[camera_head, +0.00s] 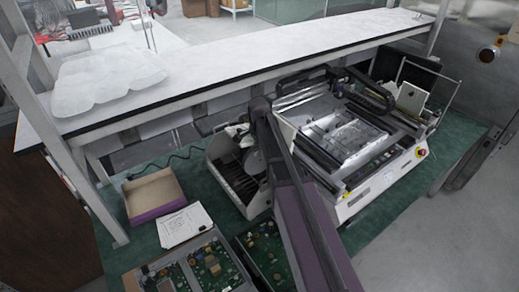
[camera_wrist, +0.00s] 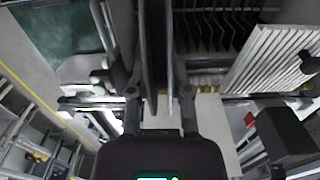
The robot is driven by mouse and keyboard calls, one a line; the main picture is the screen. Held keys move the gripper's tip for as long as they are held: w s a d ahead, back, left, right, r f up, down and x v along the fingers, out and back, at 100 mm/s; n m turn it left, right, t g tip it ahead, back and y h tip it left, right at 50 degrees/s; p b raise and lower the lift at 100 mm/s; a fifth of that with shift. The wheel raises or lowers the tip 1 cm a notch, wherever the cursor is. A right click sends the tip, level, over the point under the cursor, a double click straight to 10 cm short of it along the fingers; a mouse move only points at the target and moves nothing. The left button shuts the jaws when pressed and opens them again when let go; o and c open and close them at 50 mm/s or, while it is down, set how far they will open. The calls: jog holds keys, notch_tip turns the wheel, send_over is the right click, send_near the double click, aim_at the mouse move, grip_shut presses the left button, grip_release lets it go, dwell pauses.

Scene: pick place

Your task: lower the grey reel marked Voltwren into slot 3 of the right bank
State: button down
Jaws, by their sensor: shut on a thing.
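A grey disc, likely the reel (camera_head: 255,162), shows partly beside my arm above a slotted rack (camera_head: 232,187) at the left side of the machine. My arm hides much of it, and no marking is readable. In the wrist view the reel (camera_wrist: 154,45) is a thin dark edge-on shape between the fingers. My gripper (camera_wrist: 160,98) is shut on it. Dark slots with thin dividers (camera_wrist: 215,32) lie to the right of the reel in the wrist view. I cannot read slot numbers or tell whether the reel's lower edge is inside a slot.
The white machine (camera_head: 350,145) stands right of the rack. A ribbed pale panel (camera_wrist: 268,60) stands close right of the slots. A purple-sided open box (camera_head: 155,195), papers (camera_head: 184,225) and circuit boards (camera_head: 190,268) lie on the green mat. A white shelf (camera_head: 230,60) runs behind.

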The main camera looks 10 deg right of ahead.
aim_at(259, 159)
jog(key=shift+f, duration=0.1)
notch_tip(259, 159, down, 6)
jog(key=b, duration=0.5)
jog(key=shift+r+b, duration=0.25)
jog(key=shift+b, duration=0.1)
